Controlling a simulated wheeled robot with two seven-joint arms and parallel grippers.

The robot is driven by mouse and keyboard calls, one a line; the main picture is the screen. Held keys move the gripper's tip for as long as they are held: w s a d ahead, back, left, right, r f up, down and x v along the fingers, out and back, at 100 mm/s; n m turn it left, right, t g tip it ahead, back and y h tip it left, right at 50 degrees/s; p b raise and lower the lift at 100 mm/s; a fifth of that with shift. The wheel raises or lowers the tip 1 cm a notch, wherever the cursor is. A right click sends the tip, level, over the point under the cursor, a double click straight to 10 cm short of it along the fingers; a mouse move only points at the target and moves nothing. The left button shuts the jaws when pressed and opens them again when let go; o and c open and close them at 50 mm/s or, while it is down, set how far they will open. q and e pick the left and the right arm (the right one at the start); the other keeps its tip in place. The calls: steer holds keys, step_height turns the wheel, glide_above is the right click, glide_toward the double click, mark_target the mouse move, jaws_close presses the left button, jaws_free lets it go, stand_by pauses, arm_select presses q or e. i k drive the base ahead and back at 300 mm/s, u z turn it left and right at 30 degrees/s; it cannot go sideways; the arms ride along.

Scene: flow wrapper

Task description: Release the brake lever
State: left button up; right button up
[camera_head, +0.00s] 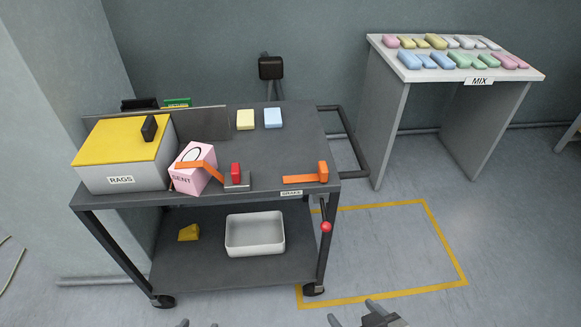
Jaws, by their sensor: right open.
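The brake lever is a thin dark rod with a red ball knob (326,227), at the right front leg of the grey cart (265,180). The rod runs up from the knob toward the cart top, near a small label (291,193) too small to read surely. My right gripper (352,313) is open and empty at the bottom edge, below the knob and apart from it. Only the fingertips of my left gripper (198,323) show at the bottom edge, spaced apart, with nothing seen between them.
The cart top holds a yellow-lidded RAGS box (122,160), a pink box (192,168), orange-handled tools (307,175) and two small blocks. A white bin (255,234) sits on the lower shelf. A yellow floor outline (445,240) lies right. A MIX table (450,75) stands behind.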

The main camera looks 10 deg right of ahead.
mark_target(326, 226)
steer(key=z, duration=0.9)
steer(key=k, duration=0.65)
steer(key=u, duration=0.3)
steer(key=i, duration=1)
